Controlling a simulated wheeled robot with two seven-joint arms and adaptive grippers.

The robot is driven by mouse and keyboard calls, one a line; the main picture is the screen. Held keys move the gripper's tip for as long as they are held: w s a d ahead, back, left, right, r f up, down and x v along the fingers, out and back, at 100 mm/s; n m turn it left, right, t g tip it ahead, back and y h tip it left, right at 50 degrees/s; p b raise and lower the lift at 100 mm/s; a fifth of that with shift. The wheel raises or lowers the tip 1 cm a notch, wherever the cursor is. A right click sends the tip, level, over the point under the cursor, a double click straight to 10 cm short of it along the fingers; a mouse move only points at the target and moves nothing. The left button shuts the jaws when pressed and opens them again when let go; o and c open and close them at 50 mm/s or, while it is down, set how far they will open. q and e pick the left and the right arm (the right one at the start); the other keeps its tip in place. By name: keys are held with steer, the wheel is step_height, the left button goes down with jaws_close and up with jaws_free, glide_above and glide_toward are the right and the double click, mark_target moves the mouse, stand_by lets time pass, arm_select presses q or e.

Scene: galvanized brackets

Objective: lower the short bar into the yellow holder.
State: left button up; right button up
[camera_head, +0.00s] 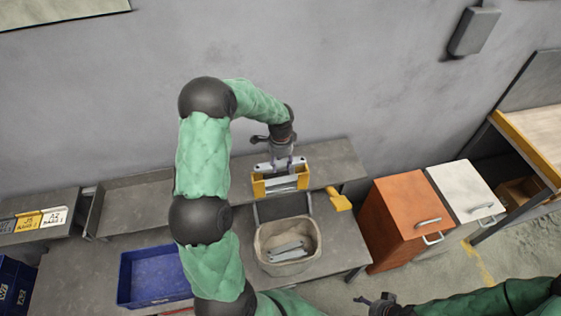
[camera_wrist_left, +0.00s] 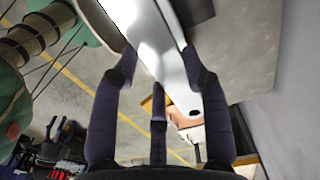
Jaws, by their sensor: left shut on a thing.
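The yellow holder (camera_head: 258,187) stands on the raised grey shelf at the back of the bench in the head view. Pale grey metal shows between its yellow sides. My left gripper (camera_head: 281,163) is directly above the holder, pointing down. In the left wrist view its dark fingers (camera_wrist_left: 160,85) are shut on a pale grey metal bar (camera_wrist_left: 158,45), which runs between them toward the top. I cannot tell whether the bar touches the holder. My right gripper (camera_head: 380,305) is at the bottom edge, far from the holder; its finger opening is unclear.
A beige bin (camera_head: 262,254) with several grey metal pieces stands in front of the holder. A blue crate (camera_head: 125,281) lies left of it. A small yellow block (camera_head: 339,199) is at right on the bench. Orange (camera_head: 391,215) and white (camera_head: 458,187) cabinets stand further right.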

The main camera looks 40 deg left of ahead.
arm_select(q)
steer(key=shift+f+b, duration=2.15)
steer(key=shift+f, duration=1.3)
steer(key=o, duration=1.4)
step_height(320, 180, up, 12)
